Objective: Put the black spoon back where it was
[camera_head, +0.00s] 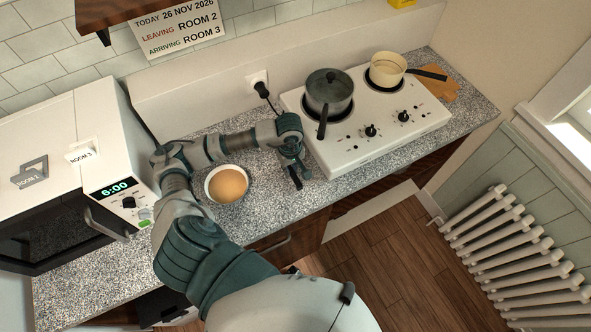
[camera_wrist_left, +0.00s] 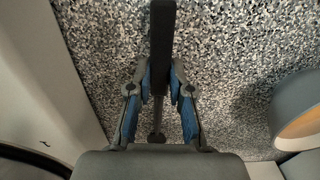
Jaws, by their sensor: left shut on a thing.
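My left gripper (camera_head: 296,170) hangs over the speckled worktop, between a white bowl of tan content (camera_head: 227,184) and the white hob (camera_head: 365,115). In the left wrist view my left gripper (camera_wrist_left: 160,98) has its blue-padded fingers on either side of the black spoon (camera_wrist_left: 162,40). It is shut on the spoon's long dark shaft, which runs up out of that picture. The spoon's bowl end cannot be made out. The white bowl's rim also shows at the right of the wrist view (camera_wrist_left: 300,105). My right gripper is not in view.
A dark lidded pot (camera_head: 329,92) and a cream pan (camera_head: 387,69) stand on the hob, the pot's handle pointing frontward. A wooden board (camera_head: 440,88) lies right of the hob. A microwave (camera_head: 60,165) stands at left. The worktop's front edge is close to my gripper.

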